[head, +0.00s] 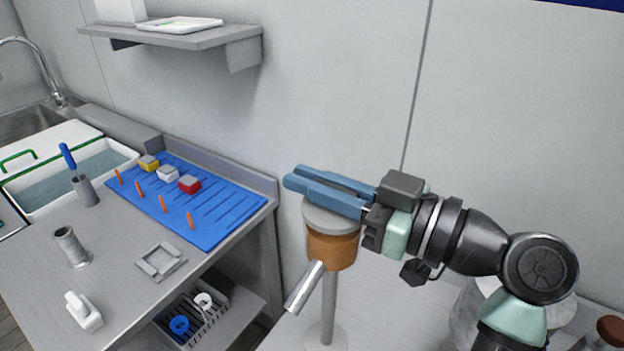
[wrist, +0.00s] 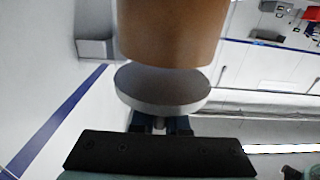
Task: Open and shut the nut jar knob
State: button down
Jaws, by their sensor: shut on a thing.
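The nut jar (head: 332,250) is a brown cylinder on a thin grey stand, with a grey slanted spout at its lower front. Its round grey lid (head: 326,222) sits on top. In the wrist view the jar (wrist: 172,30) appears upside down at the top, with the lid disc (wrist: 163,90) below it. My gripper (head: 297,177) comes in from the right, its blue fingers lying level just above the lid. The fingers are shut on the knob, which they largely hide. Only short finger parts show in the wrist view.
A steel table (head: 120,255) at the left holds a blue rack (head: 215,215) with coloured blocks and orange pegs, and a water basin (head: 95,165). A wall shelf (head: 185,38) hangs above. A pale wall stands close behind the jar; free air lies in front.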

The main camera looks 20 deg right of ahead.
jog(key=c, duration=0.9)
grip_release()
jog(key=b+v, duration=0.2)
jog(key=v, duration=1.1)
